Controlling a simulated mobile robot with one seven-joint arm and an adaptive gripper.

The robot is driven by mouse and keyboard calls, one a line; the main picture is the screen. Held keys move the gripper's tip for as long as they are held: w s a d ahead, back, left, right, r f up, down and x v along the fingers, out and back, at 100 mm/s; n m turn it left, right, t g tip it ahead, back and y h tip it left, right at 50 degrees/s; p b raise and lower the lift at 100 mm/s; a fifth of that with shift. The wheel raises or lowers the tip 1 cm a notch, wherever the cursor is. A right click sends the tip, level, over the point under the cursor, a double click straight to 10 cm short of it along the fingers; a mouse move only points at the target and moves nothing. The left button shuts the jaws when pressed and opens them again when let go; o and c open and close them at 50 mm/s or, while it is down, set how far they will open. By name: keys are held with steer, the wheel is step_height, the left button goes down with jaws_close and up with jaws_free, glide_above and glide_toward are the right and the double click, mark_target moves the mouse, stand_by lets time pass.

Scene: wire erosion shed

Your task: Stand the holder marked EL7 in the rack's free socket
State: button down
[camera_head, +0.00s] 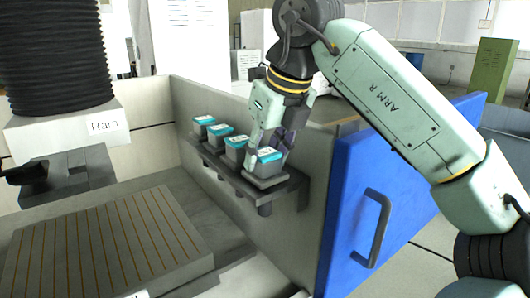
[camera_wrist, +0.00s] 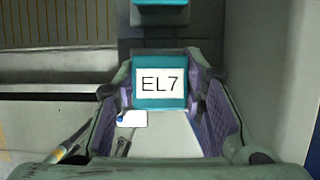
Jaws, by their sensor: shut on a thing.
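The holder marked EL7 (camera_wrist: 160,84) has a teal top with a white label, read in the wrist view. In the head view it is the nearest holder (camera_head: 265,164), upright at the near end of the grey rack (camera_head: 292,190). My gripper (camera_head: 268,152) is shut on it from above, with a finger on each side. In the wrist view the fingers (camera_wrist: 160,100) flank the holder. A stem shows beneath the rack under it, but I cannot tell if its base is fully seated. The socket is hidden.
Several other teal-topped holders, such as the farthest one (camera_head: 204,125), stand in a row on the rack. A grey wall lies behind it, and a blue door (camera_head: 370,200) with a handle stands to the right. A slatted table (camera_head: 110,245) and a machine ram (camera_head: 65,130) are at left.

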steer(key=c, duration=1)
jaws_free()
steer(key=shift+o, duration=0.2)
steer(key=v, duration=1.2)
steer(key=shift+s+f, duration=0.1)
